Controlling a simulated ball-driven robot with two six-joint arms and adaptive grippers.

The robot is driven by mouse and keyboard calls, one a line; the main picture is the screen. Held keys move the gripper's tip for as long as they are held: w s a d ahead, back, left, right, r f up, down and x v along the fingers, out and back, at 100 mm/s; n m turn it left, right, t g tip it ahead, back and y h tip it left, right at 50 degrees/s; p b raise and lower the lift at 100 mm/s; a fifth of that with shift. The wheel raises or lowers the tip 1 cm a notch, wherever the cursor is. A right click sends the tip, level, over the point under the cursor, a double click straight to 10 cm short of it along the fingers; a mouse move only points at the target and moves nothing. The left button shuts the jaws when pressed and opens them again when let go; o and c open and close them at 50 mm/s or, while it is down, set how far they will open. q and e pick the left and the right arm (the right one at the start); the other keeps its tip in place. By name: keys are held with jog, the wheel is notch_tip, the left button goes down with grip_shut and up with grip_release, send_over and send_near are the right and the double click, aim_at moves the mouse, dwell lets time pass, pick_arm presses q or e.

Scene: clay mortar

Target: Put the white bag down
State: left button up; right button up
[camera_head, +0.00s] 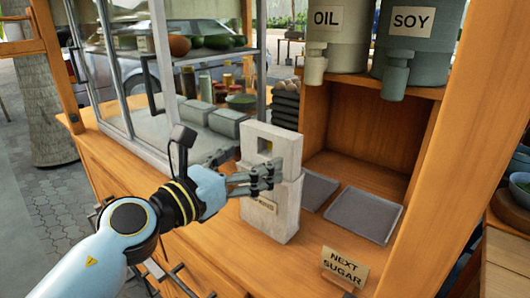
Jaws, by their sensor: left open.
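The white bag (285,220) stands upright at the middle of the picture, on the wooden counter as far as I can tell. It is a pale, boxy shape with a square opening near its top and a small, partly covered label on its front. My left gripper (258,178) comes in from the left. It is open, with its fingers at the bag's middle. They hide part of the front, and I cannot tell whether they touch it. My right gripper is not in view.
Two grey trays (363,214) lie right of the bag. A "NEXT SUGAR" sign (344,267) stands in front. Grey OIL (337,35) and SOY (418,45) dispensers sit on the shelf above. A glass case (130,75) with food stands behind left. A wooden post bounds the right.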

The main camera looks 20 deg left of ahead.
pick_arm(q)
jog(key=v, duration=0.6)
jog(key=shift+s, duration=0.1)
